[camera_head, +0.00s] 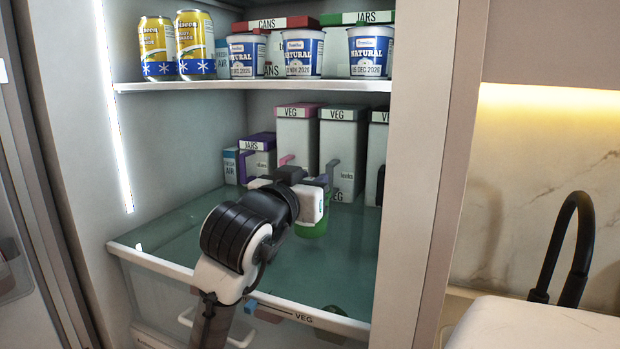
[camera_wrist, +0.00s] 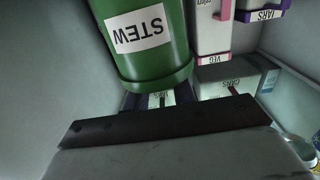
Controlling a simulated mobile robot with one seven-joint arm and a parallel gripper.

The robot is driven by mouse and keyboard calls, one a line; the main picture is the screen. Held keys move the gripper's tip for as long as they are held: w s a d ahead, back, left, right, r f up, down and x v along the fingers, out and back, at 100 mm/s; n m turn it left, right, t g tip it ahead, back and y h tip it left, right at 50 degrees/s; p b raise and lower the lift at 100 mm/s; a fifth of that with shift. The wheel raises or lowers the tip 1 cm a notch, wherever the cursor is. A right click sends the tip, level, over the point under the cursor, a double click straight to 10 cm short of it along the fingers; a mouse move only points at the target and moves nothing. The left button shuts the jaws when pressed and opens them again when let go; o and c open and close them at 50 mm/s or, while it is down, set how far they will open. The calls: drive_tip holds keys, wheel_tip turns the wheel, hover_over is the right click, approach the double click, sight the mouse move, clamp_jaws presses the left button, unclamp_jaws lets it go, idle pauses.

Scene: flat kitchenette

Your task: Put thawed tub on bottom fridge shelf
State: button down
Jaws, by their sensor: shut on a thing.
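A green tub labelled STEW (camera_wrist: 143,62) fills the top middle of the wrist view, its label upside down there. In the head view only a small part of the green tub (camera_head: 312,227) shows beneath my gripper (camera_head: 316,196). My gripper is shut on the tub inside the open fridge. The bottom fridge shelf (camera_head: 180,238), a greenish glass sheet with a white front edge, lies below the tub. I cannot tell whether the tub touches it.
White VEG boxes (camera_head: 296,140) and a purple-lidded JARS box (camera_head: 257,158) stand at the back of the bottom shelf. The upper shelf (camera_head: 240,86) holds yellow cans (camera_head: 194,45) and white NATURAL tubs (camera_head: 302,54). The shelf's front left is clear. A fridge wall (camera_head: 425,170) bounds the right.

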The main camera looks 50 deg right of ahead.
drive_tip(key=shift+d+f, duration=0.15)
drive_tip(key=shift+f, duration=0.1)
drive_tip(key=shift+f+b, duration=0.35)
drive_tip(key=shift+f, duration=0.2)
drive_tip(key=c, duration=1.2)
unclamp_jaws()
drive_tip(key=shift+o, duration=0.2)
